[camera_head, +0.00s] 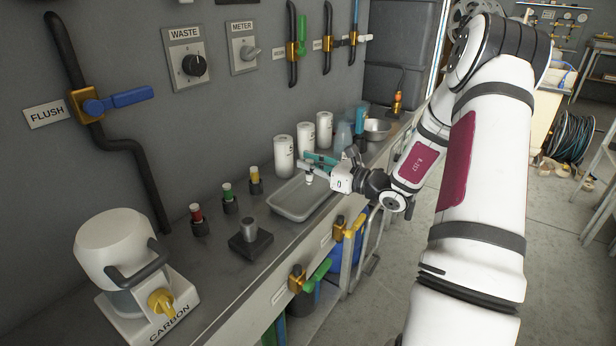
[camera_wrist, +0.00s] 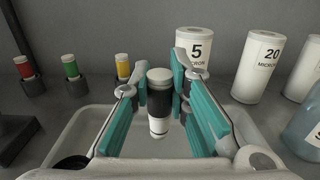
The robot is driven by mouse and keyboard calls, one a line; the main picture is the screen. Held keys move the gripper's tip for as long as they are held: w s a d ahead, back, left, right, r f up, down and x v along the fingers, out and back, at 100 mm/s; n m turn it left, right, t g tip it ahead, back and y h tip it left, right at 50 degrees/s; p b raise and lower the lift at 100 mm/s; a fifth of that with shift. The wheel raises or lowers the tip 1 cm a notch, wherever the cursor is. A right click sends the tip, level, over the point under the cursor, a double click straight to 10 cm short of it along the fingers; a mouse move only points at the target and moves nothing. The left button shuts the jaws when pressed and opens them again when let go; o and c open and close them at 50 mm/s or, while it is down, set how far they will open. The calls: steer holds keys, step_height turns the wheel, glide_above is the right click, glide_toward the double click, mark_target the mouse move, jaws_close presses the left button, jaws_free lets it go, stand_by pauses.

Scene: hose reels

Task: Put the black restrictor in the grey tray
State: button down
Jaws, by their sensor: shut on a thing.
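My gripper (camera_head: 312,168) is over the grey tray (camera_head: 283,213) on the bench. In the head view the restrictor (camera_head: 309,180) hangs below the fingers, above the tray's far part. The tray's rim (camera_wrist: 255,128) also shows in the wrist view, and its visible floor is empty. The gap between restrictor and tray floor is hard to judge.
Red (camera_head: 196,212), green (camera_head: 228,194) and yellow (camera_head: 254,178) restrictors stand in black holders left of the tray. A black block with a grey post (camera_head: 249,235) is in front. White filter canisters (camera_head: 284,154), flasks and a bowl (camera_head: 376,130) stand behind.

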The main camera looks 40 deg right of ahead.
mark_target(309, 175)
steer(key=shift+w, duration=0.25)
steer(key=shift+f, duration=0.25)
steer(key=shift+f+b, duration=0.5)
steer(key=shift+f, duration=1)
steer(key=shift+f, duration=0.15)
steer(key=c, duration=1.5)
jaws_free()
steer(key=shift+c, duration=0.2)
